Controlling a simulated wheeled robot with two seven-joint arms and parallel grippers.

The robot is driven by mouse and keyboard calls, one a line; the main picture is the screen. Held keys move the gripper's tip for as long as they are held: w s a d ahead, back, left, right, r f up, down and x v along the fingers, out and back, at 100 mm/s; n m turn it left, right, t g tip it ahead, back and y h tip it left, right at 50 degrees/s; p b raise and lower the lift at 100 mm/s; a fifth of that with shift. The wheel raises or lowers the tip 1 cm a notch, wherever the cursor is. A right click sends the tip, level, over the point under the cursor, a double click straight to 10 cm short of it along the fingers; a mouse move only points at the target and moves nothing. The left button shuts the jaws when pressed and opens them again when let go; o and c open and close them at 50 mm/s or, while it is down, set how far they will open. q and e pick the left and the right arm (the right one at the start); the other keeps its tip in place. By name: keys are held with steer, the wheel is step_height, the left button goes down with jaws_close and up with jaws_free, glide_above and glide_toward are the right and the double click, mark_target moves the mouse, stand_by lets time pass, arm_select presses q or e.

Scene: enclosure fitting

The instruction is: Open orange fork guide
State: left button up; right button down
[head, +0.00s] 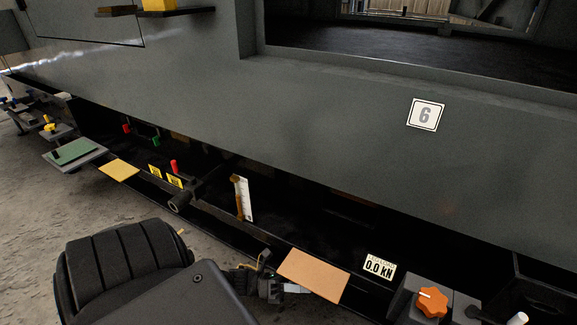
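A narrow orange-brown upright piece (237,190) stands beside a white scale strip (248,200) on the dark ledge under the grey panel. It may be the orange fork guide, but it is too small for me to tell its form or whether it is open. My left gripper (291,288) is low in the middle of the head view, below and right of that piece and apart from it. It is next to a tan plate (315,275). Its fingers are small and dark, and I cannot tell how far apart they are. My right gripper is not in view.
An orange knob (432,302) sits on a grey block at lower right, near a "0.0 kN" label (380,267). A dark round bar end (179,201) juts out left of the orange-brown piece. A green pad (75,151) and yellow plate (119,170) lie further left.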

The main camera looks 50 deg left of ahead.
arm_select(q)
steer(key=p+v, duration=0.1)
steer(key=v, duration=0.8)
steer(key=shift+p, duration=0.35)
